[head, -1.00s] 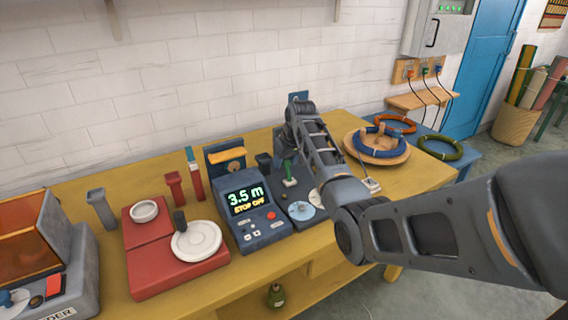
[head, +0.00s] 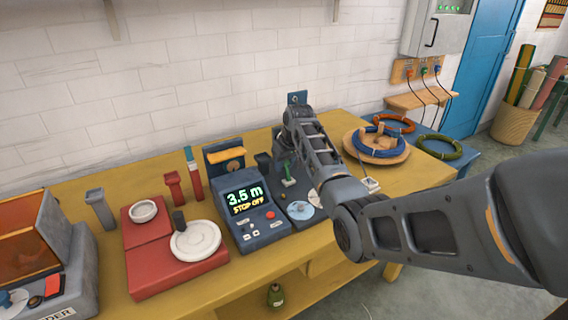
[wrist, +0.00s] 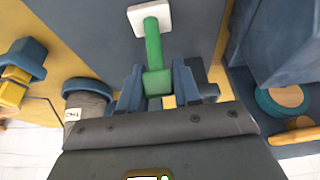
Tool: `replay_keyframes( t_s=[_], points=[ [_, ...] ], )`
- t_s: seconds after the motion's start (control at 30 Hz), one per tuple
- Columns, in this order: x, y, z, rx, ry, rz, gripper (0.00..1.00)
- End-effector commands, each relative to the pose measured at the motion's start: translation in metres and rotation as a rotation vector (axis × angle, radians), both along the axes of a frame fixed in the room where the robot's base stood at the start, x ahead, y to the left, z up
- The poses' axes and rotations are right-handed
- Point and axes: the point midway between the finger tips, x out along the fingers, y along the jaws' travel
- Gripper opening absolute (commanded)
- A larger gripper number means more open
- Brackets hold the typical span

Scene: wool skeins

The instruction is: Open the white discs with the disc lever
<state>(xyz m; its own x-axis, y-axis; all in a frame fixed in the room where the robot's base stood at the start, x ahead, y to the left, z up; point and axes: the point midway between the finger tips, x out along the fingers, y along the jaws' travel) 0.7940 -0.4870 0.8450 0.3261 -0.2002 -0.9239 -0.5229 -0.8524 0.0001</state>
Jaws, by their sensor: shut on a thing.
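The disc lever (wrist: 153,45) is a green handle on a white square base, set in a dark blue-grey machine. It also shows in the head view (head: 289,171), left of my arm. My gripper (wrist: 158,85) is shut on the lever's green end, with one finger on each side. Two pale discs lie on the machine in the head view: a whole one (head: 300,210) in front of the lever, and one (head: 314,197) partly hidden by my arm. I cannot tell whether the discs touch. The wrist view does not show them.
A console (head: 250,212) reading "3.5 m" and "STOP OFF" stands left of the discs. Further left is a red unit (head: 150,266) with a round white plate (head: 195,240). A wooden reel (head: 400,157) with blue wire stands right of my arm. Bare yellow tabletop shows at the right.

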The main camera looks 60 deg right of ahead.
Motion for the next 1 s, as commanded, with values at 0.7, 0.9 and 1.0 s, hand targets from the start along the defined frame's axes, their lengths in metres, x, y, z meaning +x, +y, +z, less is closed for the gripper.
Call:
replay_keyframes(
  t_s=[0.7, 0.9, 1.0],
  points=[
    [-0.006, 0.004, 0.002, -0.056, -0.093, 0.0, 0.0],
    [-0.014, 0.009, 0.004, -0.137, -0.226, -0.001, 0.0],
    [-0.018, 0.011, 0.003, -0.185, -0.304, -0.002, 0.0]
  ],
)
